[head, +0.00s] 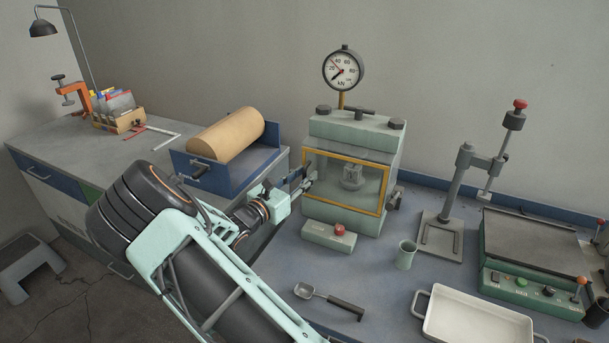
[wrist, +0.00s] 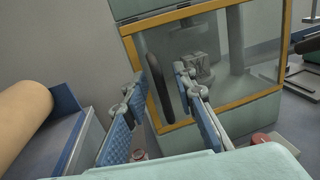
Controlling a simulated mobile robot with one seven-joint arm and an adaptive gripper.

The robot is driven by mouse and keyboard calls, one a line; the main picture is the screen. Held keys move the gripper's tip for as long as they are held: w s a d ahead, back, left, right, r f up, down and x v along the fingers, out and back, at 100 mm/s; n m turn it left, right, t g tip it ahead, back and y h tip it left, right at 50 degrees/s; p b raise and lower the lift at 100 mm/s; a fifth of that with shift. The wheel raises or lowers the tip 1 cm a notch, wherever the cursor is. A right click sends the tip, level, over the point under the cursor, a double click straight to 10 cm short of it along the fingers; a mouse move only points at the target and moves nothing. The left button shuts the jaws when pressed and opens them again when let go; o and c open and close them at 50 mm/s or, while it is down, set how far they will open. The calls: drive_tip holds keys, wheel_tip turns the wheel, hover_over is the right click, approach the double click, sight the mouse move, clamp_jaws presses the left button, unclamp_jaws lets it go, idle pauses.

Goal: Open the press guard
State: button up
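The press (head: 358,130) is a pale green machine with a dial gauge on top. Its guard (head: 346,182) is a clear pane in a yellow frame, and it looks closed across the front. In the wrist view the guard (wrist: 215,110) has a dark upright handle (wrist: 160,88) near its left edge. My gripper (head: 306,172) is at the guard's left side. In the wrist view my gripper (wrist: 158,92) is open, one blue-padded finger on each side of the handle. I see gaps between the fingers and the handle; contact cannot be made out.
A red-button box (head: 329,236) sits in front of the press, with a green cup (head: 406,255) to its right. A brown roll in a blue holder (head: 225,177) stands left of my gripper. A scoop (head: 328,300) and white tray (head: 476,322) lie nearer.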

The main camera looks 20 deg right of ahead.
drive_tip(key=shift+w+d, duration=0.15)
drive_tip(key=shift+d, duration=0.1)
clamp_jaws()
idle(0.3)
